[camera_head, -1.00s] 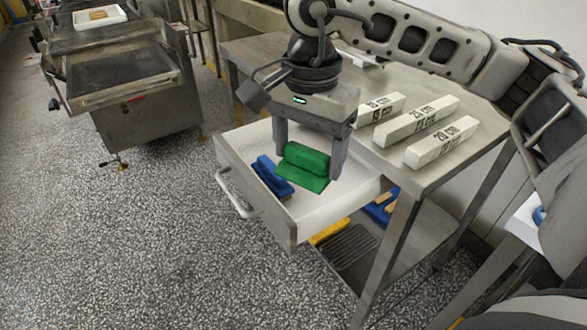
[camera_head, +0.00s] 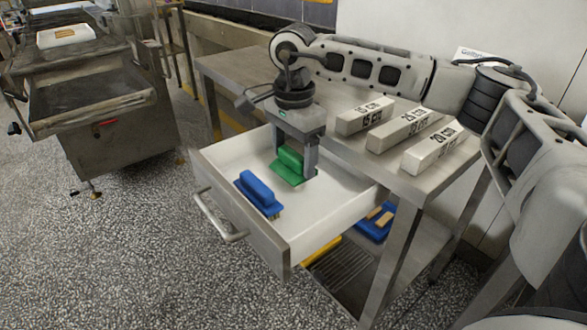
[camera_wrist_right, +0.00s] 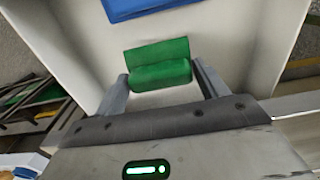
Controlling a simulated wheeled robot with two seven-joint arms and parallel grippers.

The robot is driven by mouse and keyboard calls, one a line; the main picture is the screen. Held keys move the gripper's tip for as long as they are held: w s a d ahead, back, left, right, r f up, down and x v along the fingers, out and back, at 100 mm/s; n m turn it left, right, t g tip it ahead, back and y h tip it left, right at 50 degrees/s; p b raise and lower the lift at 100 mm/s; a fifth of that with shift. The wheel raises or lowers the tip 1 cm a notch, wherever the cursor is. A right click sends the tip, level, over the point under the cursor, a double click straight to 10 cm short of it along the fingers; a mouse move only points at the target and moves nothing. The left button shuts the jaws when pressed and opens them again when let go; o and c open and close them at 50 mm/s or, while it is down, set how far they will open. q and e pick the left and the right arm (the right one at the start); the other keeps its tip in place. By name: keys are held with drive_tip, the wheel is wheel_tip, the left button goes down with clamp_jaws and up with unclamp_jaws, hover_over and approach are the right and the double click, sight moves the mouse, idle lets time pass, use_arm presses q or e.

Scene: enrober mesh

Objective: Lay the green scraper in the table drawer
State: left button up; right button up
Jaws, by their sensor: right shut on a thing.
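The green scraper (camera_head: 290,166) is between the fingers of my right gripper (camera_head: 293,168), inside the open white table drawer (camera_head: 325,208). The scraper looks low, at or close to the drawer floor; I cannot tell whether it touches. In the right wrist view the green scraper (camera_wrist_right: 160,66) spans between the two fingers (camera_wrist_right: 162,85), which are shut on its ends. A blue scraper (camera_head: 258,192) lies in the drawer in front and to the left of the green one, apart from it. It shows in part in the wrist view (camera_wrist_right: 140,8). My left gripper is not in view.
Several white labelled blocks (camera_head: 410,130) lie on the steel tabletop (camera_head: 230,68) behind the drawer. A lower shelf holds a blue item (camera_head: 376,224) and a yellow item (camera_head: 318,252). The right part of the drawer floor is clear. A steel machine (camera_head: 105,110) stands at left.

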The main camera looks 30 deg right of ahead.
sight(293, 169)
drive_tip(key=shift+w+d+f, duration=0.15)
drive_tip(key=shift+w+f, duration=0.15)
drive_tip(key=shift+f, duration=0.1)
drive_tip(key=f, duration=0.3)
drive_tip(key=shift+w+d+f, duration=0.2)
drive_tip(key=shift+f, duration=0.1)
drive_tip(key=shift+f, duration=0.1)
drive_tip(key=o, duration=1)
drive_tip(key=shift+b, duration=0.3)
